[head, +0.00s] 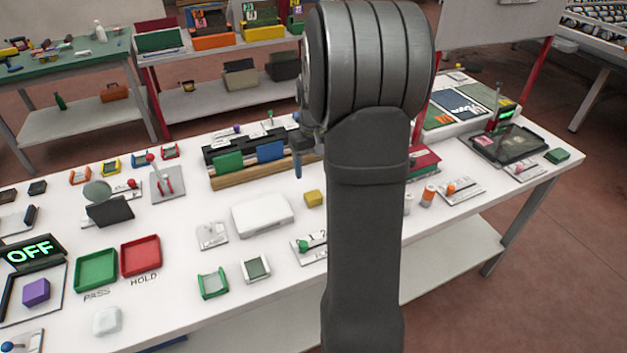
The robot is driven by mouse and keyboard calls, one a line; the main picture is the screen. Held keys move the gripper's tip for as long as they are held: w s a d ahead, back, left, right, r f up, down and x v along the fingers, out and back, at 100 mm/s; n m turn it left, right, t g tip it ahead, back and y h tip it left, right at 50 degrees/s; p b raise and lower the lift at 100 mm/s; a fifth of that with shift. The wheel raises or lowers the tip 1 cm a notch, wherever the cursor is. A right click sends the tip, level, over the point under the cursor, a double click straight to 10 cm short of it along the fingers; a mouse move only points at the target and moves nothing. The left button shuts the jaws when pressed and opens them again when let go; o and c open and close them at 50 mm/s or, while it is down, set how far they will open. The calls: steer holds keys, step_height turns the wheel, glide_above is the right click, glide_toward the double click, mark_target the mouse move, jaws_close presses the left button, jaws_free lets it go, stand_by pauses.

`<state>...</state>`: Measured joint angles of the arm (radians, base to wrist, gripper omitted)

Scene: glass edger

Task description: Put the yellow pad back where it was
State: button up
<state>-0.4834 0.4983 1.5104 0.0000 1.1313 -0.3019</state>
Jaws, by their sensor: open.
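A small yellow block (314,198), the only yellow pad-like thing on the white table, sits just right of a white rounded box. My gripper (299,168) shows only in part at the left of my arm, a dark finger pointing down. It is above and slightly left of the yellow block in the picture, apart from it. It is open and nothing shows in it. My arm hides the rest of the gripper and the table behind it.
The white box (263,214) stands beside the yellow block. A rack with green and blue plates (262,178) is behind it. Green tray (97,270) and red tray (141,256), marked PASS and HOLD, lie at the left.

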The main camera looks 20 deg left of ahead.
step_height(320, 180, up, 2)
steer(key=shift+r, duration=0.25)
step_height(320, 180, down, 12)
steer(key=shift+f, duration=0.1)
steer(key=shift+r, duration=1.85)
